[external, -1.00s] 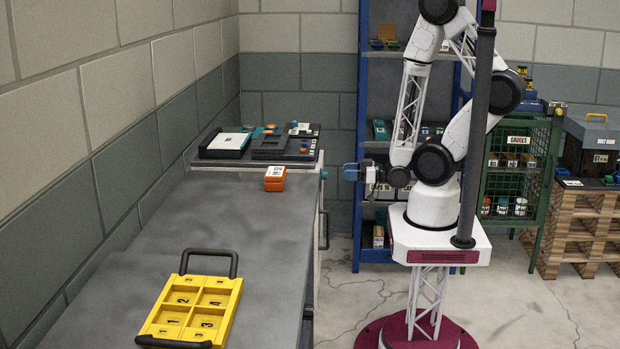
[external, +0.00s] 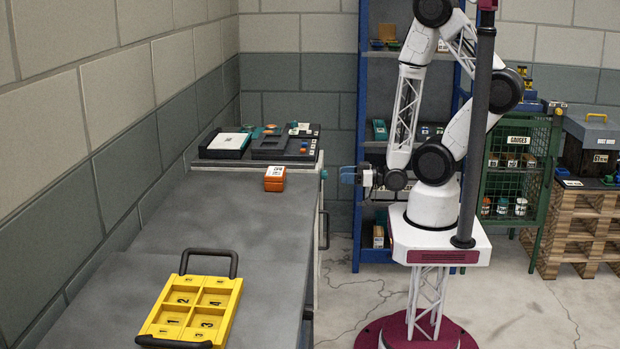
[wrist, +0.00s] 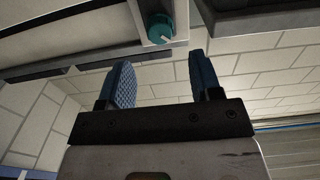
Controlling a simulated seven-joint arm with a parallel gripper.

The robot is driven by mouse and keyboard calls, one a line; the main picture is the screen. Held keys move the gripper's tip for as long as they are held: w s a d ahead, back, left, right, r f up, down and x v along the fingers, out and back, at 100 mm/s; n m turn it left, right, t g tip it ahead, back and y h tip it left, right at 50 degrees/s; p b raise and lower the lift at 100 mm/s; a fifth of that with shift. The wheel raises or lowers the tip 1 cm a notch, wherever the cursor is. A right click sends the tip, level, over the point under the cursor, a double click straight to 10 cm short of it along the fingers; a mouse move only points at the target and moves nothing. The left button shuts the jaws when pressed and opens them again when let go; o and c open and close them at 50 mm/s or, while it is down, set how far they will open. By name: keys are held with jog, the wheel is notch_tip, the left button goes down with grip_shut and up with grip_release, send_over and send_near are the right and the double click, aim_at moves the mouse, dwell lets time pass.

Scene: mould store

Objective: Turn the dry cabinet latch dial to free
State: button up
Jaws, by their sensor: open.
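The latch dial (wrist: 160,27) is a round teal knob with a pale pointer mark, set on a light plate. In the wrist view it lies ahead of my open fingers, a little above the space between them. In the external view the dial (external: 324,174) is a small teal spot on the end face of the light cabinet (external: 308,182) at the bench's far end. My gripper (external: 349,174) has blue fingers and is just right of the dial, at about its height. In the wrist view my gripper (wrist: 158,82) is open and empty, with a gap to the dial.
An orange box (external: 274,180) sits on the grey bench (external: 225,225) near the cabinet. Trays (external: 225,145) lie on the cabinet top. A yellow tray (external: 226,308) is at the near end. A dark handle (external: 324,230) sticks out below the dial. Blue shelving (external: 364,120) stands behind my arm.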

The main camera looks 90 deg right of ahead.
jog(key=w, duration=0.6)
jog(key=shift+w, duration=0.4)
jog(key=c, duration=0.9)
jog(key=shift+c, duration=0.2)
